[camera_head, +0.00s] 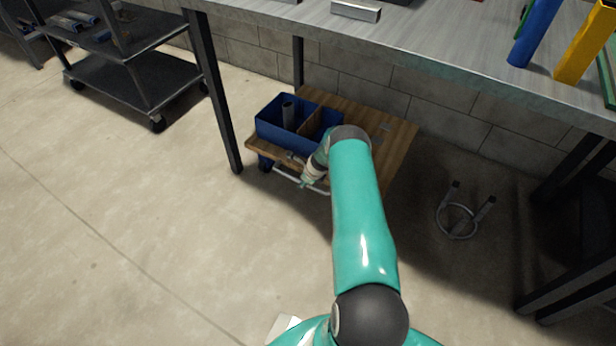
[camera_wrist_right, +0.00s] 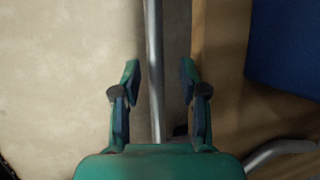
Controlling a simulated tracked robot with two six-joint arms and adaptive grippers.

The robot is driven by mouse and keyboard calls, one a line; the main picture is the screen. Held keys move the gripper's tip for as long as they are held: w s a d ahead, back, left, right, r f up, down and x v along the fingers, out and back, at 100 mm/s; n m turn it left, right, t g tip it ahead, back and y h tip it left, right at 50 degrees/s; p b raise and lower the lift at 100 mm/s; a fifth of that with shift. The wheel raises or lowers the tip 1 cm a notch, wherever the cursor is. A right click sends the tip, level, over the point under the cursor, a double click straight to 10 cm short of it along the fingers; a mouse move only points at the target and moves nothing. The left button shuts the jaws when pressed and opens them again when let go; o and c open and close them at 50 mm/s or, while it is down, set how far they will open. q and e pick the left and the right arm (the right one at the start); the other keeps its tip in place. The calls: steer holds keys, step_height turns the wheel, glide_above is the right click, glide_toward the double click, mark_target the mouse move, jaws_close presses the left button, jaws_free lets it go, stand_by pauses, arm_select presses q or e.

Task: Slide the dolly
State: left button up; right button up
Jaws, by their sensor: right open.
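The dolly (camera_head: 398,150) is a low wooden platform under the workbench, with a pale metal bar handle (camera_head: 286,177) along its near edge. My right gripper (camera_head: 309,178) is at the handle, pointing down, partly hidden by my teal arm. In the right wrist view my right gripper (camera_wrist_right: 159,82) is open, with the handle bar (camera_wrist_right: 154,50) running between its two fingers. There is a gap between the bar and each finger. The dolly's wooden edge (camera_wrist_right: 221,60) is just right of the fingers. My left gripper is not in view.
A blue divided bin (camera_head: 282,137) holding a grey cylinder (camera_head: 288,113) sits on the dolly. The workbench (camera_head: 450,50) stands above, with a dark leg (camera_head: 217,110) left of the dolly. Open floor (camera_head: 150,220) lies in front.

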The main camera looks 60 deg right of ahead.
steer(key=v, duration=1.1)
steer(key=shift+s+r, duration=0.15)
steer(key=shift+r, duration=0.2)
steer(key=shift+a, duration=0.1)
